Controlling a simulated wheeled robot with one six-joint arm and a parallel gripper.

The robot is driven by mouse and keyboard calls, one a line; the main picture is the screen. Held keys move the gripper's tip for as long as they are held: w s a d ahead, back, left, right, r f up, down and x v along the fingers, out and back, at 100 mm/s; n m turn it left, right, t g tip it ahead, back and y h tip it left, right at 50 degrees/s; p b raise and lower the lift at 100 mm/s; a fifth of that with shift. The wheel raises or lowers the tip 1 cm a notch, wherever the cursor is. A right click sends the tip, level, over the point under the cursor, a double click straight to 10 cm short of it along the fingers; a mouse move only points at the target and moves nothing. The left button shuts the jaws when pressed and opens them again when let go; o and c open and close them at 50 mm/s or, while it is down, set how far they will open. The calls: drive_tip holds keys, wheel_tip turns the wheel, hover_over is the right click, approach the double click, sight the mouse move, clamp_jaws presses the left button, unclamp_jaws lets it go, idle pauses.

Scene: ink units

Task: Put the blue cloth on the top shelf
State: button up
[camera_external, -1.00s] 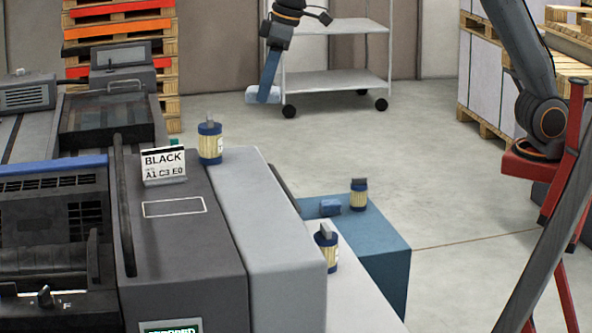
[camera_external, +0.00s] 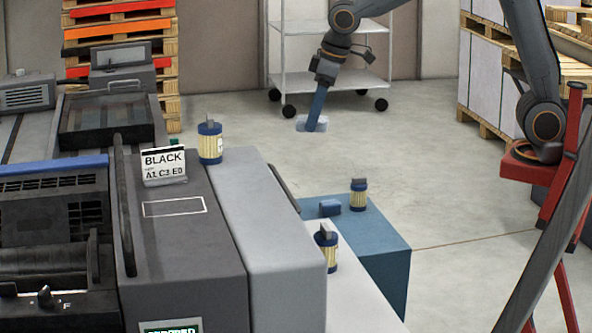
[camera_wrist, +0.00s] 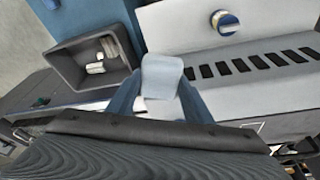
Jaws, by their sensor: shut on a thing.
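My gripper (camera_external: 316,118) is shut on a pale blue piece, which looks like the blue cloth (camera_external: 304,126). In the wrist view the cloth (camera_wrist: 162,76) sits between my two blue fingers. In the external view it appears in front of a grey two-level shelf cart (camera_external: 340,79) at the back. The cart's top shelf (camera_external: 362,26) is partly hidden behind my arm, and the part that shows looks empty.
A printing machine with a "BLACK" card (camera_external: 163,166) fills the left. Pallets stand at the back left and right. The middle floor is clear.

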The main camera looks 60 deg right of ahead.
drive_tip(key=shift+f+p, duration=1.1)
drive_tip(key=shift+f, duration=12.7)
drive_tip(key=shift+f, duration=0.1)
drive_tip(key=o, duration=1)
drive_tip(key=b+v, duration=0.2)
drive_tip(key=v, duration=1)
drive_tip(key=s+d+m, duration=0.1)
drive_tip(key=s+d, duration=0.4)
drive_tip(key=d, duration=0.2)
drive_tip(key=s+d+m+g, duration=0.1)
drive_tip(key=s+d+m, duration=0.1)
drive_tip(key=s+d, duration=0.3)
drive_tip(key=s+d+r+m+g+h, duration=0.1)
drive_tip(key=s+d, duration=0.5)
drive_tip(key=d, duration=0.3)
drive_tip(key=shift+s+d+r, duration=0.1)
drive_tip(key=shift+d, duration=0.1)
